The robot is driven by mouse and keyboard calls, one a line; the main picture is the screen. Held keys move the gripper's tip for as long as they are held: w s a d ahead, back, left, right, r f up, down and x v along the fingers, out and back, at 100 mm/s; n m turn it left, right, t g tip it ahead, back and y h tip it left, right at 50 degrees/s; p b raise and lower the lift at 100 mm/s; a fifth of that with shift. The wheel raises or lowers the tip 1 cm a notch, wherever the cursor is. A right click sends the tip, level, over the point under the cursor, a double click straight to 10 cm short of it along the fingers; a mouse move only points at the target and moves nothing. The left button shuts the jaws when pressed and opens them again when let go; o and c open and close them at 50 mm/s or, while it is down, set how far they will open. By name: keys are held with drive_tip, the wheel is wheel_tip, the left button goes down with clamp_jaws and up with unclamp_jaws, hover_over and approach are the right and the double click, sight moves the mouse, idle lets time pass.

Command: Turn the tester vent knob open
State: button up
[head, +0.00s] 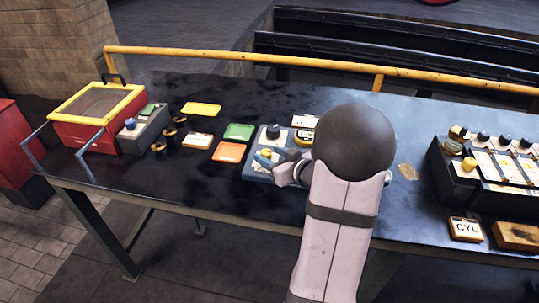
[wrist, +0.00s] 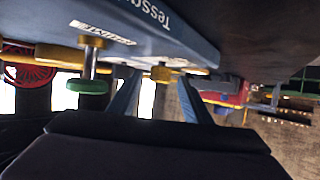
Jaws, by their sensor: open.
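The tester (head: 254,172) is a blue-grey box near the middle of the bench, with a black knob (head: 273,131) at its back. A small yellow knob (head: 266,153) stands on its top. In the wrist view the tester (wrist: 150,22) appears upside down with lettering, and the yellow knob (wrist: 160,73) shows between my fingertips. A green knob on a metal stem (wrist: 87,87) is to the left there. My gripper (head: 268,157) is open, its blue fingers around or just short of the yellow knob; contact cannot be told. No label shows which knob is the vent.
Green (head: 239,131) and orange (head: 229,152) plates lie left of the tester. A red box with a yellow rim (head: 68,134) stands at the far left. A black rack with knobs (head: 447,185) stands at right. A yellow rail (head: 200,58) runs along the back.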

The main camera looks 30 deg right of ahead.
drive_tip(key=shift+w+f, duration=0.2)
drive_tip(key=shift+w, duration=0.3)
drive_tip(key=c, duration=1.1)
drive_tip(key=shift+o, duration=0.2)
drive_tip(key=shift+d+r+n+y+p, duration=0.15)
drive_tip(key=shift+r+n+y+p, duration=0.2)
drive_tip(key=shift+p, duration=0.4)
drive_tip(key=shift+f+n+y+p, duration=0.15)
drive_tip(key=shift+n+y+p, duration=0.2)
drive_tip(key=shift+p, duration=0.25)
drive_tip(key=shift+f, duration=0.1)
